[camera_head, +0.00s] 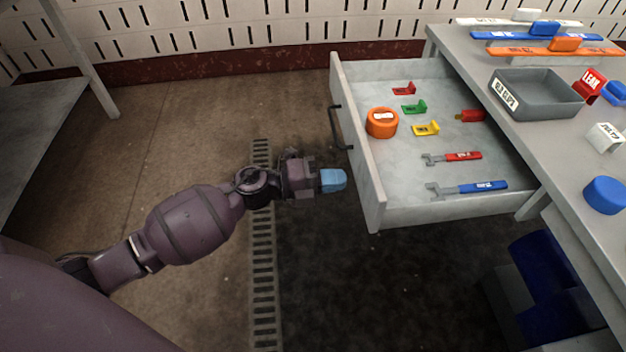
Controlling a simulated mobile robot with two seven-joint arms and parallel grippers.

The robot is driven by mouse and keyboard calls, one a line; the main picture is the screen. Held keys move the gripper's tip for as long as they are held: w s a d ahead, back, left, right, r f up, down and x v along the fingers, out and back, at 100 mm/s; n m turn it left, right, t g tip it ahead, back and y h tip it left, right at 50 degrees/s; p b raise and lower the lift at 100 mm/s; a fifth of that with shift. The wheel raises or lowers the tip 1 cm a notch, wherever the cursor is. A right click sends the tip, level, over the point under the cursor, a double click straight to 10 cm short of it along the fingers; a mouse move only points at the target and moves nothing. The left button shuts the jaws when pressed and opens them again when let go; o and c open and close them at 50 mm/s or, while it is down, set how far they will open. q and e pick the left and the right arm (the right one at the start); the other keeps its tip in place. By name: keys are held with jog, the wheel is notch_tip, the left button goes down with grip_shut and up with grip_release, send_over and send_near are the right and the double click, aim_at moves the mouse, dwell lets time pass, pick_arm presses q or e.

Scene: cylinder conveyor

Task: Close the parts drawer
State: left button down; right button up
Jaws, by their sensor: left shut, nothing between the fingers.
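The parts drawer (361,170) is pulled out to the left from under the grey workbench (464,48). Its front panel carries a dark bar handle (336,128). Inside lie an orange round piece, small red, green and yellow tagged parts, a red piece, and a red and a blue wrench (468,188). My left gripper (334,180) is shut, with nothing held and its light blue fingertips pointing right. It is just left of the drawer front in the picture, below the handle. I cannot tell whether it touches the panel. My right gripper is not in view.
The bench holds a grey tray (536,107), a red LEAK block (590,86), a blue cylinder (604,195) and long coloured bars at the back. A blue bin (547,285) stands below the bench. The floor left of the drawer is clear, with a drain grate (264,290).

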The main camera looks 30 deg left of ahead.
aim_at(360, 177)
pick_arm(q)
jog(key=shift+x, duration=0.95)
jog(key=shift+w+d, duration=0.15)
jog(key=shift+d, duration=0.15)
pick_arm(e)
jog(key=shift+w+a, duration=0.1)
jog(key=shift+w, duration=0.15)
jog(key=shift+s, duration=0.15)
